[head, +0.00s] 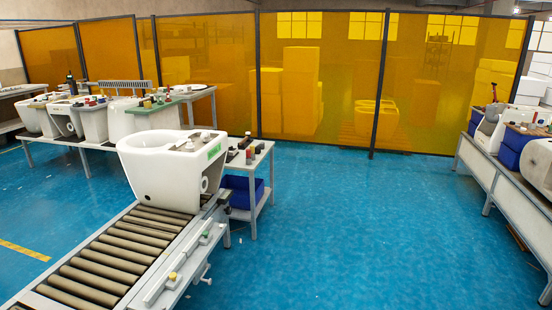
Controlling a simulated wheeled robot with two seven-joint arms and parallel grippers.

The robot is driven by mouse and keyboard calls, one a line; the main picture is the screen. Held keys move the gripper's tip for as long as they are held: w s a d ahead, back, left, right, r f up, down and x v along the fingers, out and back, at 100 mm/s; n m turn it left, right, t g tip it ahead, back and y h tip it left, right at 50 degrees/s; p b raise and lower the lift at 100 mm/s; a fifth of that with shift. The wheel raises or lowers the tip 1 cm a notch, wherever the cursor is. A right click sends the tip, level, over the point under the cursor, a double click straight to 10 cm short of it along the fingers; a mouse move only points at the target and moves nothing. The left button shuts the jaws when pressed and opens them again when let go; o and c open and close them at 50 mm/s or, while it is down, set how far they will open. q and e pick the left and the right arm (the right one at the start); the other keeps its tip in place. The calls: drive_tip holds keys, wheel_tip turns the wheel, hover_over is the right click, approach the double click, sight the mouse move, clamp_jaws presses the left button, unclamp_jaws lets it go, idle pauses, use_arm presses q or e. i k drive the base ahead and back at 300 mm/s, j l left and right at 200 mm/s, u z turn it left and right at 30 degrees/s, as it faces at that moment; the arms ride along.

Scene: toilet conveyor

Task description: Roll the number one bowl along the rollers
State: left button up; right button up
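A white toilet bowl (170,172) sits at the far end of the roller conveyor (110,262). A green label (213,152) is on its upper right side; its marking is too small to read. The bare rollers stretch from the bowl towards the bottom left of the head view. Neither of my grippers shows in the head view.
A small side table (258,157) with a blue bin (241,190) stands right of the bowl. Workbenches with ceramics stand at the back left and at the right (500,175). Orange screens (320,80) close off the back. The blue floor (350,235) in the middle is clear.

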sight(167, 170)
drive_tip(key=i, duration=3.6)
drive_tip(key=u, duration=0.4)
